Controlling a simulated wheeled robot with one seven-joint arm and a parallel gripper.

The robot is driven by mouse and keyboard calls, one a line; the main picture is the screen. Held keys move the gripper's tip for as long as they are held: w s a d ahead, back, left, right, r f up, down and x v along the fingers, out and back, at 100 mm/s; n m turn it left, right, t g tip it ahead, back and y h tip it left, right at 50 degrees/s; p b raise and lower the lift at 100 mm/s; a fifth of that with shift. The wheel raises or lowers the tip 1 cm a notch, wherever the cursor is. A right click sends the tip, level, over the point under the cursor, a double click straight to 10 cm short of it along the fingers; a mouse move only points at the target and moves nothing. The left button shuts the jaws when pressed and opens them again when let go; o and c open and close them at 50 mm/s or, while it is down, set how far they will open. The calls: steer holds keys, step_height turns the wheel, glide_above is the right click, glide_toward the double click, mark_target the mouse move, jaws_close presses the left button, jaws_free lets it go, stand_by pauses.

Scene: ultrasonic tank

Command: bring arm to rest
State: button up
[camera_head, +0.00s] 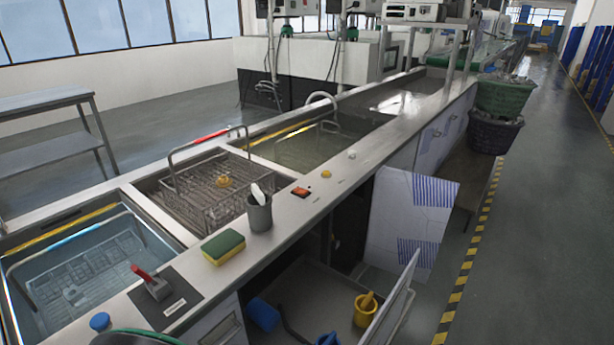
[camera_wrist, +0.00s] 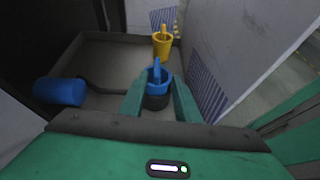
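My gripper (camera_wrist: 160,98) shows in the wrist view with its two green fingers apart, so it is open. A blue cup (camera_wrist: 159,84) with a blue rod-like piece standing in it and a dark lower part shows between and beyond the fingertips. I cannot tell whether the fingers touch it. The blue cup is cut off at the bottom edge of the head view (camera_head: 327,340). The gripper itself is not clearly visible in the head view. The arm points down into the open cabinet tray (camera_head: 292,280) under the counter.
A yellow cup (camera_head: 366,308) and a blue cylinder (camera_head: 263,314) are in the tray. Open white doors (camera_head: 410,222) stand close by. Above, the counter holds a sponge (camera_head: 223,247), a grey cup (camera_head: 259,214) and a red-handled lever (camera_head: 150,283). The aisle floor (camera_head: 540,250) at right is clear.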

steer(key=w+d+r+m+g+y, duration=0.4)
steer(key=d+r+m, duration=0.75)
steer(key=r, duration=0.25)
steer(key=w+d+r+m+g+y, duration=0.3)
steer(key=w+d+r+m, duration=0.1)
steer(key=d+r+m, duration=0.85)
steer(key=s+d+r+m+t+y, duration=0.2)
steer(key=s+d+r+m, duration=0.3)
steer(key=r, duration=0.4)
steer(key=s+d+f+m+g, duration=0.2)
steer(key=s+d+m+g, duration=0.2)
steer(key=s+d, duration=0.8)
steer(key=s+g, duration=0.1)
steer(key=s, duration=0.3)
steer(key=shift+f+m, duration=0.3)
steer(key=shift+m, duration=0.1)
steer(key=shift+d, duration=0.1)
